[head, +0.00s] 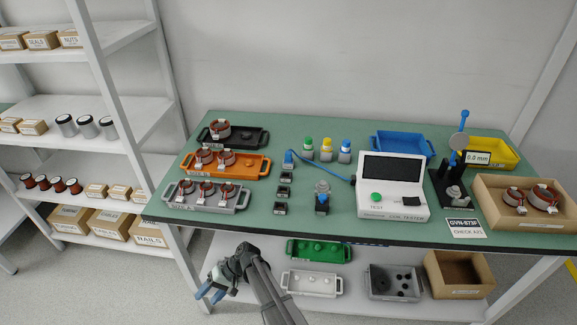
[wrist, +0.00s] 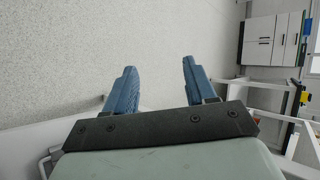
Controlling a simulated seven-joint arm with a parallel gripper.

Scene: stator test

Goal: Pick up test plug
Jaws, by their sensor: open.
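A blue plug (head: 289,157), which I take to be the test plug, stands upright on the green bench top (head: 245,135). A blue cable (head: 325,173) runs from it to the white tester (head: 393,190) with a dark screen and a green button. Whether the plug sits in a holder is too small to tell. My gripper (head: 209,292) is open and empty, low in front of the bench and well to the left of and below the plug. In the wrist view both blue fingers (wrist: 158,66) are apart with only floor beyond them; the plug is not in that view.
Grey (head: 240,202), orange (head: 265,165) and black (head: 264,137) trays lie left. The bench's front edge (head: 300,236) lies between gripper and plug. White shelves (head: 110,90) stand left.

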